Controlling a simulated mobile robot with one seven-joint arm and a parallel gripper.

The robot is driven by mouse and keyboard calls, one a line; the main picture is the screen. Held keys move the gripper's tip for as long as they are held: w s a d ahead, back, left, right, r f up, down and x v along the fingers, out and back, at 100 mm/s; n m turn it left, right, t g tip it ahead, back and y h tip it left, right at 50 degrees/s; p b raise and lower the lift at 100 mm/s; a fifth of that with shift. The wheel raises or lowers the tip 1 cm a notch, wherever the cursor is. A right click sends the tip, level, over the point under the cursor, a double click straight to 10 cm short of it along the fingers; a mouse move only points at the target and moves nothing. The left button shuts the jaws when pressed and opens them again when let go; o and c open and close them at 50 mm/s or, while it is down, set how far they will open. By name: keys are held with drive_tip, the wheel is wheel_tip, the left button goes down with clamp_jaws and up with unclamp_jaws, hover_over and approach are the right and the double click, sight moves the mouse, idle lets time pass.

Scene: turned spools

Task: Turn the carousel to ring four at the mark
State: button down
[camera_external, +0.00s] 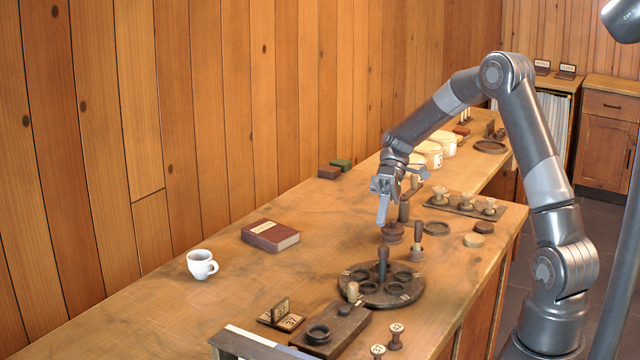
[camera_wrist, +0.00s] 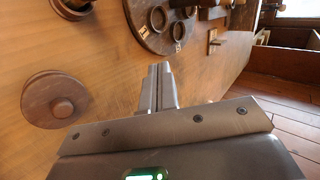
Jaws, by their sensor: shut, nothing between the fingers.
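The carousel (camera_external: 376,299) is a dark round wooden disc on the bench, with several raised rings and small pale labels around its top. A dark upright handle (camera_external: 382,263) stands at its middle. My gripper (camera_external: 382,222) is shut and empty, pointing down above the bench, behind and apart from the carousel. Its closed fingers show in the wrist view (camera_wrist: 164,70).
A spool rack (camera_external: 462,207) is farther back. The book (camera_external: 270,237) and white cup (camera_external: 202,265) are left, with clear bench between.

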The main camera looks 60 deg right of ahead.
wheel_tip(320, 180, up, 8)
drive_tip(key=r+n+g+h, duration=0.1)
drive_tip(key=n+h, duration=0.6)
drive_tip(key=h, duration=0.6)
hover_over(399, 290)
drive_tip(key=w+a, duration=0.4)
drive_tip(key=x, duration=0.5)
drive_tip(key=a+x, duration=0.1)
drive_tip(key=x, duration=0.4)
drive_tip(key=w+x, duration=0.1)
drive_tip(key=x, duration=0.4)
drive_tip(key=shift+s+a+f, duration=0.1)
drive_tip(key=shift+a+f, duration=0.1)
drive_tip(key=shift+f, duration=0.25)
